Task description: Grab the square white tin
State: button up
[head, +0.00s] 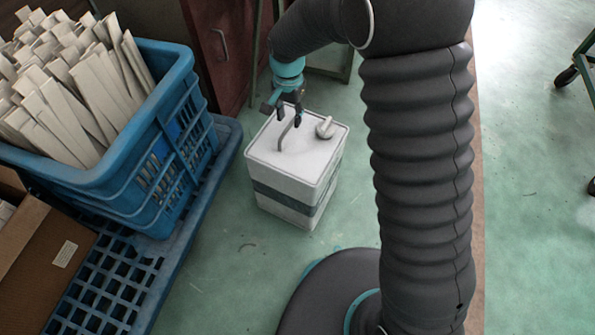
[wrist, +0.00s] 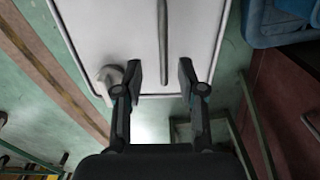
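The square white tin (head: 297,160) stands upright on the green floor, with a dark band around its side. My gripper (head: 290,116) is over the far part of the tin's top.
A blue crate (head: 150,175) full of pale slats stands on a blue pallet (head: 125,275) left of the tin. A cardboard box (head: 40,260) is at lower left. A dark red cabinet (head: 215,50) stands behind. Open floor (head: 235,270) lies in front of the tin.

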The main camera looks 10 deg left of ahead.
aim_at(288, 126)
jog(key=shift+a+f, duration=0.2)
jog(key=shift+f, duration=2.55)
grip_shut()
jog(key=shift+w+r, duration=0.1)
